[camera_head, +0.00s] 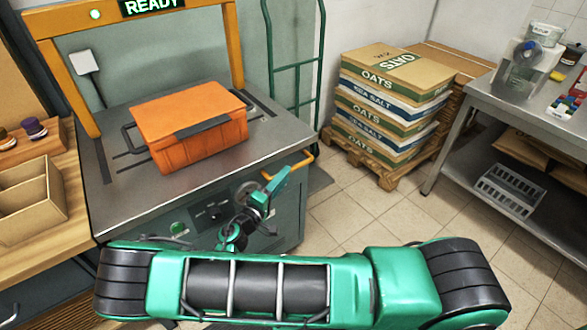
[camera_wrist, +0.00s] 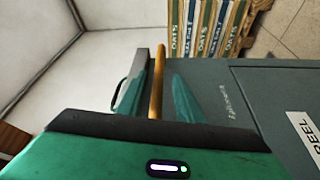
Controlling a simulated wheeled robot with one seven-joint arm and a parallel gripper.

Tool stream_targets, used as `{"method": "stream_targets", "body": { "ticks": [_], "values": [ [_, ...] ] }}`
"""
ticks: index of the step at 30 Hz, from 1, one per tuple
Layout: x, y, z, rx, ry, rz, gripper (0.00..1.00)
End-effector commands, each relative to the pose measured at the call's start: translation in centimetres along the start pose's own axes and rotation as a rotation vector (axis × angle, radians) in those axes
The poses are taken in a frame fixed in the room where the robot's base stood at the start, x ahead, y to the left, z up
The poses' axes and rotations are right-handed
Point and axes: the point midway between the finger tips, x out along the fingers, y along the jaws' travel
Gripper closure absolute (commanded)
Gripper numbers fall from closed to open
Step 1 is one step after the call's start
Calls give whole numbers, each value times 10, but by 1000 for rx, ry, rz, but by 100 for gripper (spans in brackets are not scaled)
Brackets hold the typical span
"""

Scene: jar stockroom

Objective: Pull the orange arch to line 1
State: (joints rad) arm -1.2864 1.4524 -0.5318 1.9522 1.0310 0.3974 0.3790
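The orange arch (camera_head: 233,45) spans the back of a grey machine table (camera_head: 105,205), with a lit READY sign on its crossbar. An orange crate (camera_head: 195,120) with dark handles sits on the table in front of it. Dark marks show on the tabletop; I cannot read a line number. An orange bar (camera_head: 304,160) juts from the table's front right corner; its link to the arch is hidden. My gripper (camera_head: 275,182) is at this bar. In the wrist view the bar (camera_wrist: 157,75) lies between my two green fingers (camera_wrist: 158,98), with gaps visible; they look open.
Stacked oats and salt sacks (camera_head: 395,95) stand on a pallet at the back right. A green hand truck (camera_head: 295,60) leans behind the table. A steel bench (camera_head: 490,110) is at right, a wooden counter (camera_head: 65,220) at left. Tiled floor (camera_head: 400,220) between is clear.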

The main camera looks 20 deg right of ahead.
Motion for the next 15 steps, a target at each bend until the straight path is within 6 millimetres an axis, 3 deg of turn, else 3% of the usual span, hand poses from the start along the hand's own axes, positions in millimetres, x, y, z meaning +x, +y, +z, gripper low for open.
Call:
{"method": "stream_targets", "body": {
  "ticks": [6,15],
  "values": [
    [34,0,0,-1,-1,0,67],
    [53,0,0,-1,0,0,67]
  ]
}}
